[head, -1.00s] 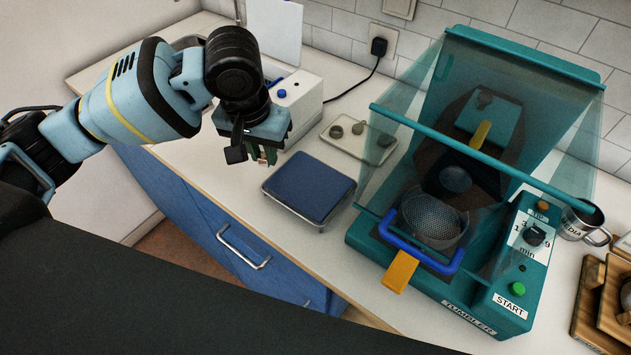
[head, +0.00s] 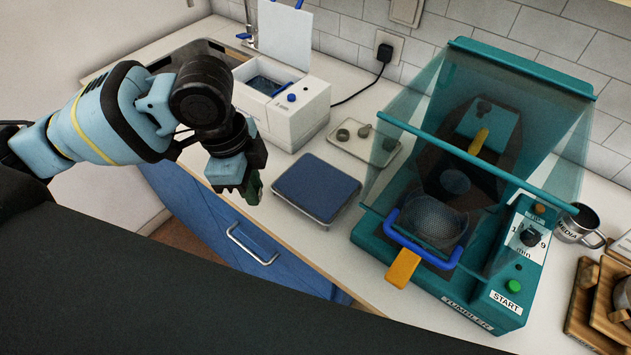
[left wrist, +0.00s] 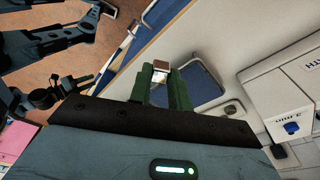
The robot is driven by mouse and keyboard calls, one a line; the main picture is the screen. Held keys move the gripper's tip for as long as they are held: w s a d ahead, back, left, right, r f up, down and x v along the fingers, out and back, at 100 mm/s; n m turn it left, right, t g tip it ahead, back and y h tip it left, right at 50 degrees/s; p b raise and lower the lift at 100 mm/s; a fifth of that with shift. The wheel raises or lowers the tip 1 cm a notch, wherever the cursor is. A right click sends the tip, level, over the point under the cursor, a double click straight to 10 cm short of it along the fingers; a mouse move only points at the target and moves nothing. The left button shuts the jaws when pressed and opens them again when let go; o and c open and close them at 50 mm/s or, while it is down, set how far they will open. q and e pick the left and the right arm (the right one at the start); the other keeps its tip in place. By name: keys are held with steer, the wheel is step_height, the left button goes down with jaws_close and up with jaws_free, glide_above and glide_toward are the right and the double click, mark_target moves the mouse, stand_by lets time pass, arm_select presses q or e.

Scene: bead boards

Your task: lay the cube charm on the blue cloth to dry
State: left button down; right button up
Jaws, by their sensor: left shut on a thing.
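My left gripper (head: 254,188) is shut on the cube charm (left wrist: 161,68), which shows as a small whitish and brown block between the green fingers in the left wrist view. The charm is hidden in the head view. The blue cloth (head: 317,186) lies flat on a low tray, to the right of the gripper in the head view. The gripper is above the counter's front edge, apart from the cloth. The cloth also shows behind the fingers in the left wrist view (left wrist: 204,88). What looks like my right gripper (left wrist: 84,80) is small and dark at that view's left.
A white machine with an open lid (head: 300,118) stands behind the cloth. A pale tray (head: 352,150) with small round pieces lies beyond it. The teal tumbler (head: 430,262) with its clear cover stands to the right. A blue drawer front (head: 215,225) is below.

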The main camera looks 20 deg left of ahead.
arm_select(q)
steer(key=shift+s+r+m+g+p, duration=0.15)
steer(key=shift+s+m, duration=0.5)
steer(key=shift+m, duration=0.45)
steer(key=shift+s+m+g+p, duration=0.1)
steer(key=shift+s+m+g, duration=0.1)
steer(key=shift+s+m, duration=0.7)
steer(key=shift+s+r+m+g+p, duration=0.15)
steer(key=shift+s+m, duration=0.25)
steer(key=shift+m, duration=0.9)
glide_above(318, 184)
steer(key=s+a, duration=0.1)
steer(key=shift+a+f+b, duration=0.15)
steer(key=shift+f+b, duration=0.25)
steer(key=shift+f, duration=0.35)
steer(key=shift+w, duration=0.2)
steer(key=shift+w+d, duration=0.1)
steer(key=shift+d, duration=0.1)
steer(key=shift+w+d, duration=0.15)
steer(key=shift+w, duration=0.1)
step_height(318, 184, down, 3)
steer(key=shift+f, duration=0.2)
steer(key=shift+f, duration=0.25)
